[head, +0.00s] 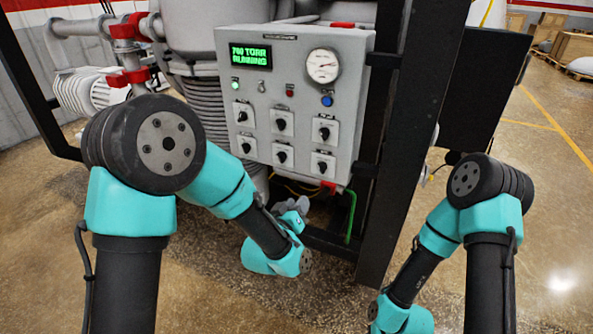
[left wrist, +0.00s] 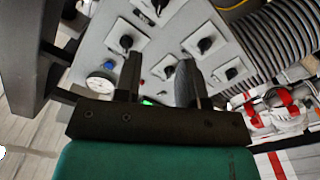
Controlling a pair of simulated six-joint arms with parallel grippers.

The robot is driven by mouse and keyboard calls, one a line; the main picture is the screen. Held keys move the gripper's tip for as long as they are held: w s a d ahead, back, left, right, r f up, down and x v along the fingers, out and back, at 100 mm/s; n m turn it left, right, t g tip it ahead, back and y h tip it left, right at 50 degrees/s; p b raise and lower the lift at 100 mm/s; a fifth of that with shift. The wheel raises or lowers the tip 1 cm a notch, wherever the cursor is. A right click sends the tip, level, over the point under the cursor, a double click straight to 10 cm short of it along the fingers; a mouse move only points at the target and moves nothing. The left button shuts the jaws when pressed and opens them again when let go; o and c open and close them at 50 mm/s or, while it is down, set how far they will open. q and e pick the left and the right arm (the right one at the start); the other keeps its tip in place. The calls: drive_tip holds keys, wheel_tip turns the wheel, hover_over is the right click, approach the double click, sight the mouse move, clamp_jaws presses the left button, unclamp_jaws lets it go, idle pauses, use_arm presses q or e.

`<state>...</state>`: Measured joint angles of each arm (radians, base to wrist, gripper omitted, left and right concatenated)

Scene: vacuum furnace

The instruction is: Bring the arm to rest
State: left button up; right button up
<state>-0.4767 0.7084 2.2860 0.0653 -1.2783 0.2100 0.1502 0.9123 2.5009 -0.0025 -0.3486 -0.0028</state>
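My left arm comes in from the left in the head view and bends down to its teal wrist (head: 285,258), low in front of the furnace frame. My left gripper (left wrist: 158,70) shows in the left wrist view with its two dark fingers apart and nothing between them. It points up toward the grey control panel (head: 292,92), apart from it as far as I can tell. In the head view the fingers are small and hard to make out. My right arm hangs at the right, its wrist (head: 400,316) cut by the bottom edge; its gripper is out of view.
The panel carries a green display (head: 250,56) reading 760 TORR RUNNING, a round gauge (head: 323,65), a lit green lamp and several black knobs. A black frame post (head: 411,140) stands between my arms. A green hose (head: 351,217) runs beside it. The floor in front is clear.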

use_arm(q)
drive_tip(key=s+a+f+g+y, duration=0.2)
drive_tip(key=s+a+f+g, duration=0.15)
drive_tip(key=a+f, duration=0.55)
drive_tip(key=s+a+f+g+y, duration=0.1)
drive_tip(key=s+a+f+g, duration=0.3)
drive_tip(key=f, duration=0.9)
drive_tip(key=s+a+f+g, duration=0.4)
drive_tip(key=s+f, duration=0.1)
drive_tip(key=s, duration=0.3)
drive_tip(key=s+a+f+g, duration=0.4)
drive_tip(key=s+a+f, duration=0.1)
drive_tip(key=s, duration=0.3)
drive_tip(key=shift+a+f+n+y, duration=0.3)
drive_tip(key=shift+f+y, duration=0.1)
drive_tip(key=shift+f, duration=0.1)
